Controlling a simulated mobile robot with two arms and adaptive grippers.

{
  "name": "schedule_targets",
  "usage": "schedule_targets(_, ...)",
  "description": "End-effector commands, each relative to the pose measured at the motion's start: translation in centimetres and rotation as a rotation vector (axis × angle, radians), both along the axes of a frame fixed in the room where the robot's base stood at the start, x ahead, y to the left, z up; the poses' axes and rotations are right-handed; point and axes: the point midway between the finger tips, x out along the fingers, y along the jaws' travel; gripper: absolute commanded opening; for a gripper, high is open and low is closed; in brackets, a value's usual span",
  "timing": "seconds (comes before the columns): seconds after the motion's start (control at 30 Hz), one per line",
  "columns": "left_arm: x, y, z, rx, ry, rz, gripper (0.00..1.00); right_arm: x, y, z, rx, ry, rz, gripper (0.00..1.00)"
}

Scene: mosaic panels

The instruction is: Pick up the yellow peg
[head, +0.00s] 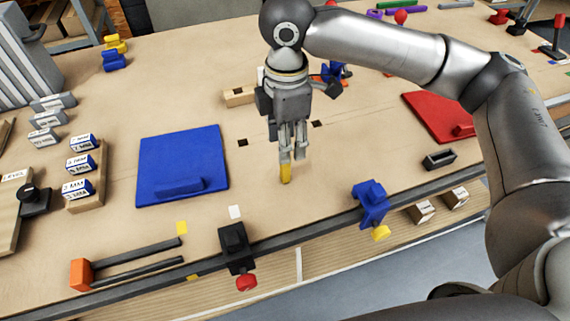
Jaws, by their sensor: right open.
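The yellow peg (286,175) stands on the tan table near the middle of the head view, and its lower part shows below my right gripper. My right gripper (292,156) points down from above, with its fingers at the peg's upper part. It is open, and the fingers hide the peg's top. I cannot tell whether a finger touches the peg. My left gripper is not in view.
A blue panel (205,145) lies left of the gripper and a red panel (432,113) lies to the right. A blue clamp (371,203) and a black clamp (236,243) sit on the table's front edge. Bare tabletop surrounds the peg.

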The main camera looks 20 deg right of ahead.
Motion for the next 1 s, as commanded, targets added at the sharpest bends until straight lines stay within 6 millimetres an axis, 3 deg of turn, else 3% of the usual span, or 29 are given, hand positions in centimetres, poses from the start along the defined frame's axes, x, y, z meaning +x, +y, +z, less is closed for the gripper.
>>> schedule_targets(0.33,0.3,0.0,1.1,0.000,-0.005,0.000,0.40,0.0,0.2,-4.5,0.000,0.002,0.001,0.43)
schedule_targets(0.63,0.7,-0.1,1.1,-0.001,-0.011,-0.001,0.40,0.0,0.2,-5.2,0.000,-0.001,0.001,0.43)
schedule_targets(0.93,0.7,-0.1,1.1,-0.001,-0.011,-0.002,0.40,0.0,0.2,-5.1,0.000,0.000,0.001,0.04)
schedule_targets(1.0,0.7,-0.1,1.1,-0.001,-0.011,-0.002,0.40,0.0,0.2,-5.1,0.000,0.000,0.001,0.02)
